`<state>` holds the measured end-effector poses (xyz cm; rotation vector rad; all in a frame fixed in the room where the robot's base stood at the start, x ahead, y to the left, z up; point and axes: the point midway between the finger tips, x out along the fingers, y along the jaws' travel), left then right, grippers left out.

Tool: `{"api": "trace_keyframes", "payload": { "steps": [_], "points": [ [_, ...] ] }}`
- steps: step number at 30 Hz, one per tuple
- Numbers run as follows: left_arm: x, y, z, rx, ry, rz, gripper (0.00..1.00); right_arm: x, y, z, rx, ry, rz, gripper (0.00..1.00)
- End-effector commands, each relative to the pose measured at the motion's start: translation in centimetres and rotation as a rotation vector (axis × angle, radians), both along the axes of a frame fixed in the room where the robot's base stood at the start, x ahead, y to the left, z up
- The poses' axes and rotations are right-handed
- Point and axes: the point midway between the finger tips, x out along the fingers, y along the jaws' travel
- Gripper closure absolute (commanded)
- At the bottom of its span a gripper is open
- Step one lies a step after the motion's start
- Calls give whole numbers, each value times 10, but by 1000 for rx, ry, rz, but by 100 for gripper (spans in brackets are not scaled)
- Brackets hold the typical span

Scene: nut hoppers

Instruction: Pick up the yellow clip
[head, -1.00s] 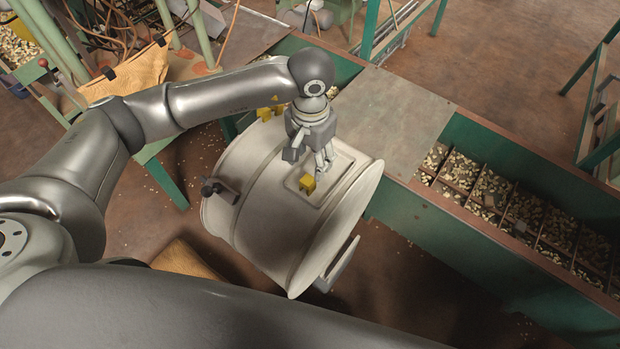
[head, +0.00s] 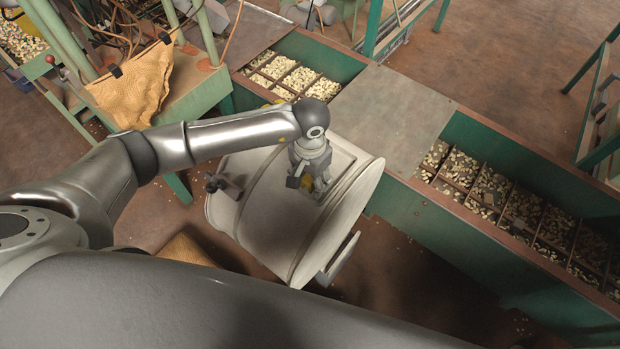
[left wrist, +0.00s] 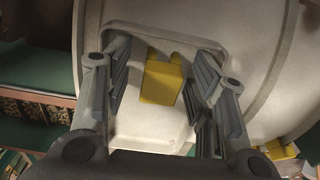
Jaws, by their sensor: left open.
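The yellow clip (left wrist: 161,82) is a small block on the recessed panel of the pale drum (left wrist: 140,14). In the left wrist view it sits between the two open fingers of my left gripper (left wrist: 162,92), with visible gaps on both sides. In the head view my left gripper (head: 308,186) is low over the drum (head: 270,215), and only a bit of the clip's yellow (head: 306,183) shows behind its fingers. My right gripper is not in view.
A green hopper bench with nut-filled compartments (head: 500,200) runs behind the drum, with a flat metal cover (head: 392,108) in its middle. A brown sack (head: 135,85) hangs at the left. A handle (head: 337,262) sticks out from the drum's near end.

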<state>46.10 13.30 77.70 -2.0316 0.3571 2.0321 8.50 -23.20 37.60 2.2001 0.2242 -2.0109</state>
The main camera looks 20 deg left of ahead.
Motion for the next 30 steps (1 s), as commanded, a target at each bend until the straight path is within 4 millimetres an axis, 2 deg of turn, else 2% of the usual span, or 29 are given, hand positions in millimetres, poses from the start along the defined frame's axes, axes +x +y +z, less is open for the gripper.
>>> {"api": "trace_keyframes", "payload": {
  "steps": [1,9,11,23,26,30],
  "points": [
    [0,0,0,0,0,0,50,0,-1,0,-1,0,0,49],
    [0,0,0,0,0,0,85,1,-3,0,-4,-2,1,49],
    [0,0,0,0,0,0,91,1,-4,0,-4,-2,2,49],
    [1,0,4,-1,-2,-1,91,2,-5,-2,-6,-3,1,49],
    [1,0,11,0,-3,-1,91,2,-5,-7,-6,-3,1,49],
    [2,0,31,0,-6,-3,91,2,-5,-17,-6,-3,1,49]
  ]
}}
